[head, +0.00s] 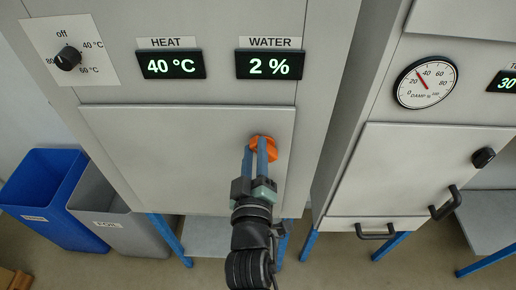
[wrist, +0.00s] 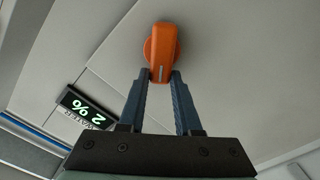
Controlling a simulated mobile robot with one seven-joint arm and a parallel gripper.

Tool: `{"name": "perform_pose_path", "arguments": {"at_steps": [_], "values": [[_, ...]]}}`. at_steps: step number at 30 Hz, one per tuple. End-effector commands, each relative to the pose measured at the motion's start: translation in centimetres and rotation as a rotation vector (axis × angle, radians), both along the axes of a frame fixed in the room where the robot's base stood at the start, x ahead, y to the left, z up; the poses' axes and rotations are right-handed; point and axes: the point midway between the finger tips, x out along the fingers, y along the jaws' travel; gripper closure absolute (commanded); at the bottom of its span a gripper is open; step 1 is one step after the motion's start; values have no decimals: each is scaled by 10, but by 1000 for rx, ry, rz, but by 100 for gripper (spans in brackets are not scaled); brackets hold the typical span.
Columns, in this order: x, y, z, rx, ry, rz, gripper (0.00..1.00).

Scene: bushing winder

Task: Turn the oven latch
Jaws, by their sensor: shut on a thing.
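The oven latch is an orange knob (head: 264,146) on the right side of the grey oven door (head: 160,150) in the head view. It also shows in the wrist view as an orange latch (wrist: 162,50) with a light line along its bar. My gripper (head: 258,152) reaches up to it from below. In the wrist view my gripper (wrist: 162,74) has its two blue fingers on either side of the lower end of the latch's bar, shut on it. The fingers hide part of the latch in the head view.
Above the door are a HEAT display (head: 171,65) reading 40 °C, a WATER display (head: 270,66) reading 2 %, and a black dial (head: 67,58). A second cabinet (head: 400,160) with black handles stands at right. Blue (head: 45,185) and grey (head: 115,220) bins stand at lower left.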

Motion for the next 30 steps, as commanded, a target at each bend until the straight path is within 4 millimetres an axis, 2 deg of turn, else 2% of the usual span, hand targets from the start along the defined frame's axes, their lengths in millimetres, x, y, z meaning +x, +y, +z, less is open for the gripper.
{"name": "perform_pose_path", "arguments": {"at_steps": [18,30], "values": [[0,8,-13,-568,1,1,100],[0,9,-19,-794,1,1,100]]}}
